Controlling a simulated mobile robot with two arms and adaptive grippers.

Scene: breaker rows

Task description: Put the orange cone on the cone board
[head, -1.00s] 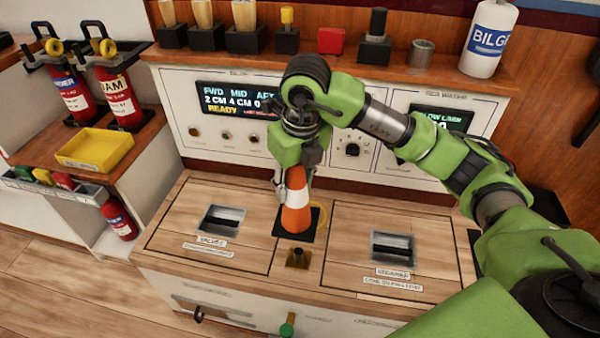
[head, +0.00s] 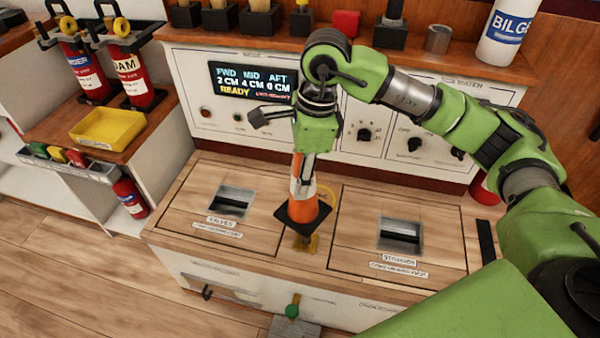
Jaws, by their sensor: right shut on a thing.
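The orange cone (head: 308,212) with a white band and a square black base is near the middle of the head view, over the wooden bench top. My right gripper (head: 304,175) is shut on the upper part of the cone and points down. The cone's base looks tilted and seems to be off the bench, just above a small brass fitting that it partly covers. I cannot make out the cone board in this view. My left gripper is not in view.
The bench (head: 385,205) has two recessed hatch handles, left and right of the cone. A white control panel (head: 190,75) stands behind. A yellow tray (head: 107,129) and red extinguishers (head: 135,75) are at left. A white bottle (head: 508,35) is on the shelf.

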